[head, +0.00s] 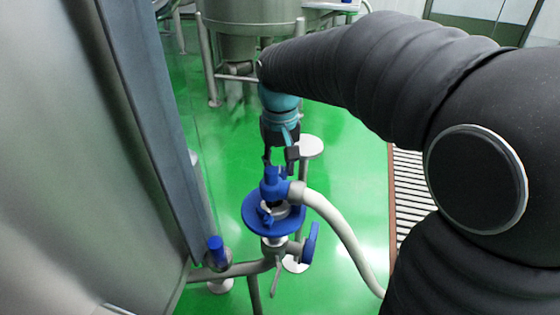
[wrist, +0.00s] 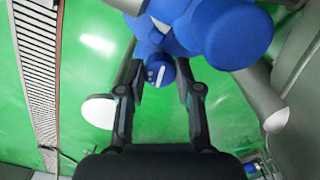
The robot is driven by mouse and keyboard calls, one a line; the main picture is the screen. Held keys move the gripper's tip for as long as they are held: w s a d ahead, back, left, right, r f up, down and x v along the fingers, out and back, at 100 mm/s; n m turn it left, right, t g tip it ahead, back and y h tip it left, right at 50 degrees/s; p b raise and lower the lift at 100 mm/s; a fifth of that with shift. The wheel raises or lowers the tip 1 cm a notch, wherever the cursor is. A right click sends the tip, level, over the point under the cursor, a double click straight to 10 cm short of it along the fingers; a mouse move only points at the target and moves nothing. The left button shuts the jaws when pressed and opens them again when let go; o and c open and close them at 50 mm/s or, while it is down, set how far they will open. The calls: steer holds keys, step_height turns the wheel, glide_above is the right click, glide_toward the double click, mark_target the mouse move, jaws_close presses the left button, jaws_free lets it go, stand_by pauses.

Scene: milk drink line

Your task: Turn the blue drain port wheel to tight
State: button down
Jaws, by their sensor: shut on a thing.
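The blue drain port wheel (head: 250,208) is a flat round disc around an upright metal port in the head view. A blue upright fitting (head: 271,184) stands above its middle, with a pale hose joined at its right side. My gripper (head: 281,160) points down at the top of this fitting. In the wrist view my gripper's fingers (wrist: 160,78) are closed around a small blue end piece (wrist: 157,72). Larger blue parts (wrist: 235,35) fill the top of that view. The exact contact and any tight marking on the wheel cannot be made out.
The pale hose (head: 345,238) curves down to the right. A blue lever (head: 310,242) sits below the wheel, and a blue-topped valve (head: 216,245) is on the pipe at left. A large steel tank wall (head: 70,160) stands close on the left.

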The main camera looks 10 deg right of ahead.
mark_target(280, 169)
steer(key=shift+m+p, duration=0.4)
steer(key=shift+m, duration=1.2)
steer(key=c, duration=0.8)
jaws_free()
step_height(280, 169, up, 12)
